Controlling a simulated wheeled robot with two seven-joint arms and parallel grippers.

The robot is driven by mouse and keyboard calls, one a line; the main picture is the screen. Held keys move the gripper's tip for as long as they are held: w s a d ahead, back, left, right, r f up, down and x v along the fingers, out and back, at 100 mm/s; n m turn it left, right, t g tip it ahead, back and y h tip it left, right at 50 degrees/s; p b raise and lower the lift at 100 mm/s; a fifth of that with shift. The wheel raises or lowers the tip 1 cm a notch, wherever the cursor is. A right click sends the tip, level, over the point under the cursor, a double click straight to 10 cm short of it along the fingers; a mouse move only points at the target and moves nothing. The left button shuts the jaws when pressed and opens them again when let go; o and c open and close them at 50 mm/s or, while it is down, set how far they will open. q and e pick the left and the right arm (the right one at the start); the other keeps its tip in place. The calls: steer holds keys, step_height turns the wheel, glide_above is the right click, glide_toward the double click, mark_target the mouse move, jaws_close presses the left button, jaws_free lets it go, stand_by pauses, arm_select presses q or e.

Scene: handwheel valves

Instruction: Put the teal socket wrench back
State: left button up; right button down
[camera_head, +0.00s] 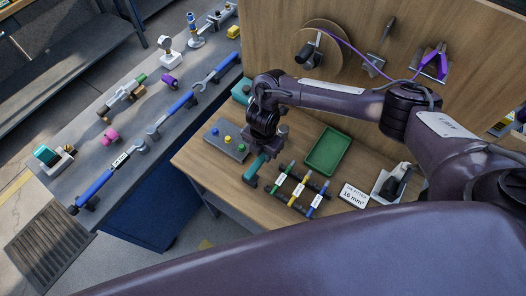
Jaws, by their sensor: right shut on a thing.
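The teal socket wrench (254,168) is in my right gripper (263,152), whose arm comes in from the right. The gripper is shut on it, pointing down over the wooden table. The teal part slants down and left from the jaws. Its lower end is close to the left end of a dark rack (293,193); I cannot tell whether it touches the rack. The rack holds tools with green (281,178), yellow (297,194) and blue (314,206) handles, each with a white label. My left gripper is not in view.
A green tray (328,151) lies right of the gripper. A grey panel with coloured knobs (226,140) lies to its left. A white "16 mm" card (354,195) stands right of the rack. A wooden back panel (275,45) rises behind. A grey bench (120,180) with wrenches is left.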

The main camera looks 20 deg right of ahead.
steer(key=shift+f+b, duration=0.65)
steer(key=shift+f, duration=0.3)
steer(key=c, duration=0.6)
jaws_free()
steer(key=shift+c, duration=0.2)
steer(key=shift+r, duration=0.15)
steer(key=shift+r+p, duration=2.85)
steer(key=shift+r, duration=0.05)
